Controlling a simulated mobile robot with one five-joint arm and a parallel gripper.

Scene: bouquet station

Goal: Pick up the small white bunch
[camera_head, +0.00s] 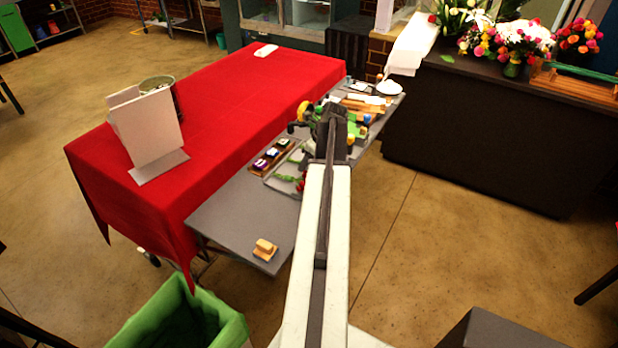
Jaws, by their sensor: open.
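My arm reaches away from me over the grey work table (235,215). My gripper (331,112) is at its far end, dark and small, above the cluttered part of that table. It is open; its fingertips are hard to make out. Around it lie small coloured items and green stems (287,179), partly hidden by my arm. I cannot pick out a separate small white bunch. White blooms (533,35) show in a mixed bouquet on the dark counter (470,130) at the back right, well apart from my gripper.
A red-covered table (235,105) stands left, carrying a white folded board (148,130) and a bucket (163,88). A wooden brush-like block (264,249) lies on the grey table's near corner. A green-lined bin (225,318) stands in front. Floor between table and counter is clear.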

